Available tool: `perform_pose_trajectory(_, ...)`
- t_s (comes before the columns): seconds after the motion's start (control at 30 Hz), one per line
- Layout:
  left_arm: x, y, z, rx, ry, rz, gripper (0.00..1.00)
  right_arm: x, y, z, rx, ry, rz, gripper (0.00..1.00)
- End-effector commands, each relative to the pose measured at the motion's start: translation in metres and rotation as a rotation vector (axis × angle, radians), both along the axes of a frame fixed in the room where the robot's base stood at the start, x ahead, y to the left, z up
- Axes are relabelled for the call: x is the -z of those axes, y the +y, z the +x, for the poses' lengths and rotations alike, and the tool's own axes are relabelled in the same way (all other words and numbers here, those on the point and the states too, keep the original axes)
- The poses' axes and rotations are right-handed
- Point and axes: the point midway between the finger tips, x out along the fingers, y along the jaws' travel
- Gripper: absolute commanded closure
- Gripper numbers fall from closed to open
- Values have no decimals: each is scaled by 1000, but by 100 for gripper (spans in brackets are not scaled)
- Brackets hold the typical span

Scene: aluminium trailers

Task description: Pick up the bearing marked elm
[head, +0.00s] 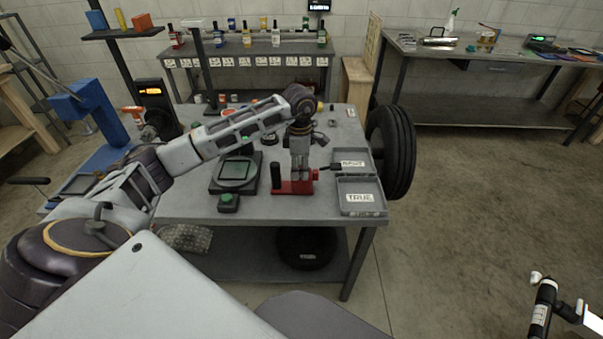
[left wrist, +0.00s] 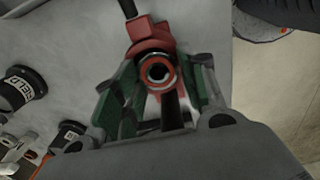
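My left gripper (head: 300,175) points down over a red fixture (head: 293,187) on the grey table. In the left wrist view, its green-lined fingers (left wrist: 160,82) stand on either side of a ring-shaped part (left wrist: 146,76) with an orange-red face and a dark bore. The fingers look spread, with a small gap beside the ring. The red fixture (left wrist: 150,40) lies just beyond it. I cannot read "elm" on any part. A dark and white piece at the lower right edge of the head view may belong to my right arm; its fingertips cannot be made out.
Right of the fixture are grey trays, one labelled TRUE (head: 361,212). A round-plated device (head: 237,171) and a green-button box (head: 228,203) stand to its left. In the left wrist view, a black cylinder labelled FIELD (left wrist: 20,88) and another labelled black part (left wrist: 71,134) lie left.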

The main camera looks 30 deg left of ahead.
Motion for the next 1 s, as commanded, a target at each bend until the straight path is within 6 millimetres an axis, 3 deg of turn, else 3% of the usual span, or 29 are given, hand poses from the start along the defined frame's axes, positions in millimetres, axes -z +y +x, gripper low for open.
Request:
perform_pose_trajectory(0.13, 5, 1, -1, -2, 8, 3, 87, 1, 0, 0, 0, 0, 0, 60)
perform_pose_trajectory(0.57, 4, 1, -3, -1, 14, 6, 87, 1, 0, 0, 0, 0, 0, 60)
perform_pose_trajectory(0.77, -15, 1, -1, -2, 9, 5, 87, 2, 0, 1, 0, -1, -1, 60)
perform_pose_trajectory(1.0, -50, 1, 0, -1, 2, 3, 87, 3, -2, 3, 0, -4, -1, 60)
